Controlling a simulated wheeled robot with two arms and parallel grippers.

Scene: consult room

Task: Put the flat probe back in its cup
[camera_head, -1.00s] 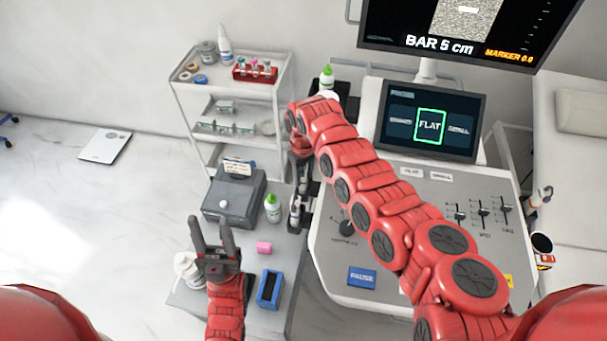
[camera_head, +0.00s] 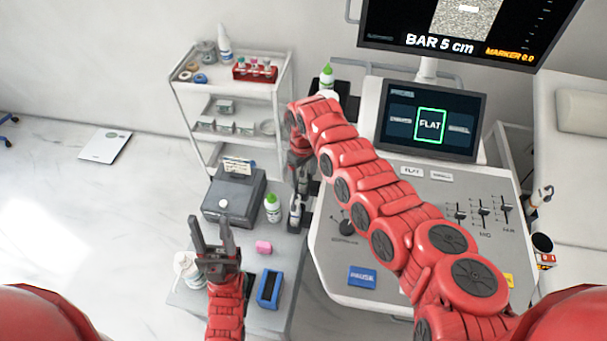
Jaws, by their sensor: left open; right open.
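My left gripper (camera_head: 211,226) is open and empty, its fingers pointing up over the grey side table (camera_head: 190,297). My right arm reaches across the console to its left edge. My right gripper (camera_head: 297,212) points down between the table and the console, open; its fingertips are small and partly merged with dark and pale parts there. I cannot tell whether a probe is between them. A dark round cup (camera_head: 541,243) is at the console's right side, with a pale probe-like piece (camera_head: 541,195) above it. I cannot make out which item is the flat probe.
A green-capped bottle (camera_head: 272,208) stands close left of my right gripper, beside a grey box (camera_head: 234,195). The console screen (camera_head: 430,122) highlights FLAT. The floor at left is mostly clear.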

